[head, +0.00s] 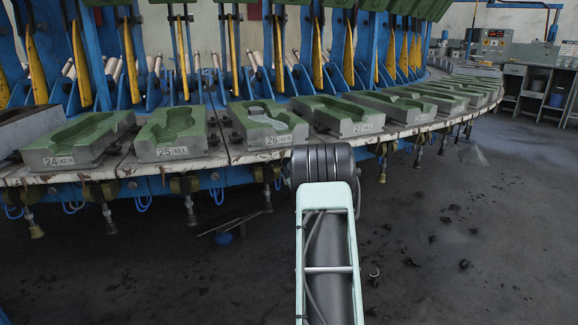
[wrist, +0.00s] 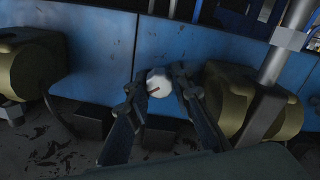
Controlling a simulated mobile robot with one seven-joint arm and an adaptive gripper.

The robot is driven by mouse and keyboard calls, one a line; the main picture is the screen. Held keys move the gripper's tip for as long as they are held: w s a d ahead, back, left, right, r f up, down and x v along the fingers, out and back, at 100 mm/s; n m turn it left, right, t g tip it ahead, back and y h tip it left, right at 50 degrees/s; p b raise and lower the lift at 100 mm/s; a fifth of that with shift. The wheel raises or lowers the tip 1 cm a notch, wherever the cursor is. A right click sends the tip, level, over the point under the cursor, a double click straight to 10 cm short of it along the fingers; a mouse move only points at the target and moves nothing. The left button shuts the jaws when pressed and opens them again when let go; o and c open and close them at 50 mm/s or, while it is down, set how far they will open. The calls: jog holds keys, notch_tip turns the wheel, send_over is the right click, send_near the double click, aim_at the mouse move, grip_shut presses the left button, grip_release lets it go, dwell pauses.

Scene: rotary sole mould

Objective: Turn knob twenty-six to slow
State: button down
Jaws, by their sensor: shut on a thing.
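The mould numbered 26 (head: 285,117), grey and green, sits on the table edge in the head view, just above and left of my arm's end. In the wrist view, a pale, many-sided knob (wrist: 158,79) sticks out from a blue panel. A small brown mark shows on its face; I cannot read a slow setting. My gripper (wrist: 157,88) is shut on this knob, with one dark finger on either side. In the head view my arm hides the gripper and the knob, so the knob's number is not readable.
In the wrist view, the blue panel (wrist: 108,45) is behind the knob, with olive rounded housings at left (wrist: 38,65) and right (wrist: 285,118). Moulds 25 (head: 172,132) and 27 (head: 350,115) flank mould 26. Dark floor with scattered scraps lies in front.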

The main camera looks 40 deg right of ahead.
jog(key=n, duration=0.5)
jog(key=shift+a+n, duration=0.1)
jog(key=shift+n, duration=2.3)
jog(key=c, duration=1.7)
grip_release()
jog(key=v, duration=1.2)
